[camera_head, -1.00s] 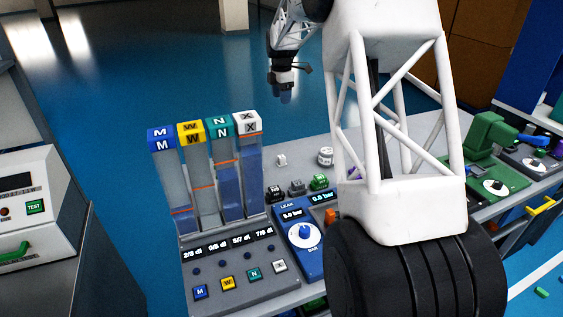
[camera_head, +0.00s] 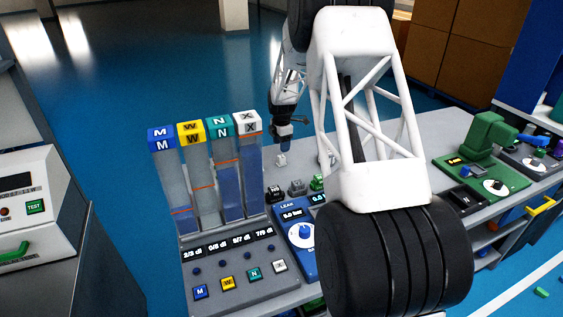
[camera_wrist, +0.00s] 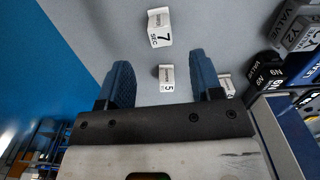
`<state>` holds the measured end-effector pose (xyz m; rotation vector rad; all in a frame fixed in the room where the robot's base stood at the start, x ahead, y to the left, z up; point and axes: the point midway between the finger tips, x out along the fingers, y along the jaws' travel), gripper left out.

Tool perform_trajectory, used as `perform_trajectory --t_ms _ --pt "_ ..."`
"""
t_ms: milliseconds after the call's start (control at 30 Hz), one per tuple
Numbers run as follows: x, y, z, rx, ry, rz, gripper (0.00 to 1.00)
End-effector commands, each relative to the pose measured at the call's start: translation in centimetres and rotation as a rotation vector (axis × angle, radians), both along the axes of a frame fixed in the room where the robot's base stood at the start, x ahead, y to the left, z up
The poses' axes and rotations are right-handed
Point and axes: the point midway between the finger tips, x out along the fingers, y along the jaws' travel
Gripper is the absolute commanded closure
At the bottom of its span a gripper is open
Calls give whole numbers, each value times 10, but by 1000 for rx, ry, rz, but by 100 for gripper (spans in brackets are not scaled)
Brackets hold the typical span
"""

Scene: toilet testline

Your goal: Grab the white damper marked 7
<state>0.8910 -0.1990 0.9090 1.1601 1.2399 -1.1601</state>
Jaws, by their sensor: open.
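The white damper marked 7 (camera_wrist: 160,28) stands on the grey bench top in the wrist view, beyond my fingertips and apart from them. My gripper (camera_wrist: 161,68) is open and empty, with two blue fingers. A smaller white damper marked 5 (camera_wrist: 167,78) shows between the fingers; the view does not settle how far below them it is. Another white piece (camera_wrist: 227,84) is partly hidden behind the right finger. In the head view my gripper (camera_head: 286,149) is just above a small white piece (camera_head: 281,160) whose marking is too small to read.
Dark and grey valve blocks (camera_wrist: 268,70) stand to the right in the wrist view. In the head view, tall tubes with lettered caps (camera_head: 205,131) stand left of my gripper, and a blue leak gauge (camera_head: 305,235) lies nearer. Bare bench surrounds the damper marked 7.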

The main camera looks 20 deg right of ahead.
Motion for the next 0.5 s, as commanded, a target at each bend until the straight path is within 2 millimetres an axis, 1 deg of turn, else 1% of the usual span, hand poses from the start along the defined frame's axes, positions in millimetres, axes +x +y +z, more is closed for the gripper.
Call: perform_trajectory --t_ms 133,333,500 --pt "0 0 -6 0 1 0 40" --pt "0 0 -21 0 1 0 40" --pt "0 0 -26 0 0 0 40"
